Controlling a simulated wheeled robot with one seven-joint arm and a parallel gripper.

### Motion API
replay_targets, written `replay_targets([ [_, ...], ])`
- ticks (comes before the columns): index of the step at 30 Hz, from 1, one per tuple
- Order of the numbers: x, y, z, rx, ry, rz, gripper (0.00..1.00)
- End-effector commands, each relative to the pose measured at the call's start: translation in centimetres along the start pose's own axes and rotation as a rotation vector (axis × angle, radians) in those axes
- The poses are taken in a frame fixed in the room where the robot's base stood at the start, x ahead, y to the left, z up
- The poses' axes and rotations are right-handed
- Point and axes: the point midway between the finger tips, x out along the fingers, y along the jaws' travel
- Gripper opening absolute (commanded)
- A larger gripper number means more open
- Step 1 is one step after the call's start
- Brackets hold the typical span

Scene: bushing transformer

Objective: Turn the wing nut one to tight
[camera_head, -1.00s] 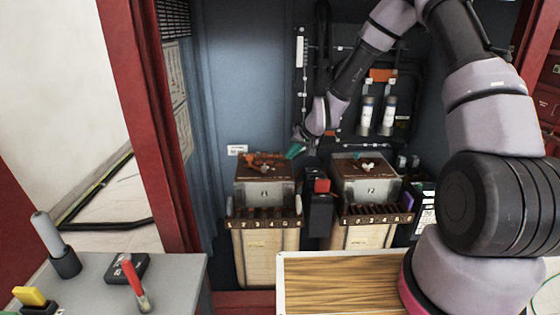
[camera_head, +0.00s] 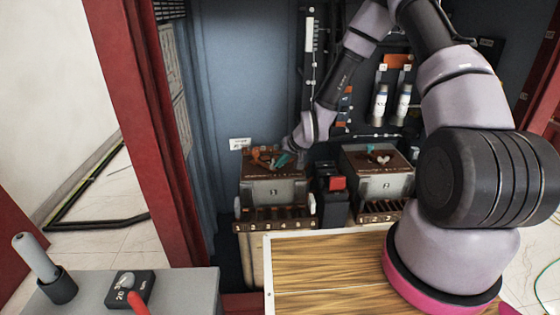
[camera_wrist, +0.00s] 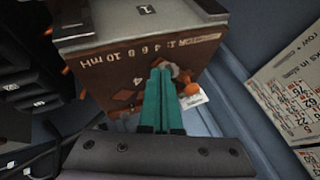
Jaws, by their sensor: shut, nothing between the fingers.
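The left box (camera_head: 275,190), marked 1, has a brown top panel (camera_wrist: 120,58) printed with inductor values in the wrist view. My gripper (camera_wrist: 160,72) has teal fingers held together and empty, with the tips over this panel. A small grey metal piece (camera_wrist: 176,71), probably part of wing nut one, shows just beside the tips; the rest is hidden behind the fingers. I cannot tell whether the fingers touch it. In the head view my gripper (camera_head: 282,160) is over the right part of the left box's top.
A second box (camera_head: 375,180) with a silvery wing nut (camera_head: 380,159) stands to the right. An orange piece (camera_wrist: 191,89) is close to my fingertips. A wooden-topped surface (camera_head: 320,265) lies in front.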

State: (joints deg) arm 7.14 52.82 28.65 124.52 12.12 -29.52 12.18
Motion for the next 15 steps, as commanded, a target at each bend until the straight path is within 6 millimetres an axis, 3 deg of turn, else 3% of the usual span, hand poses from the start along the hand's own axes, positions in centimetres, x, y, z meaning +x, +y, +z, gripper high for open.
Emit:
replay_targets([
  [15, -0.01, -0.16, 0.16, 0.028, 0.015, 0.016, 0.00],
])
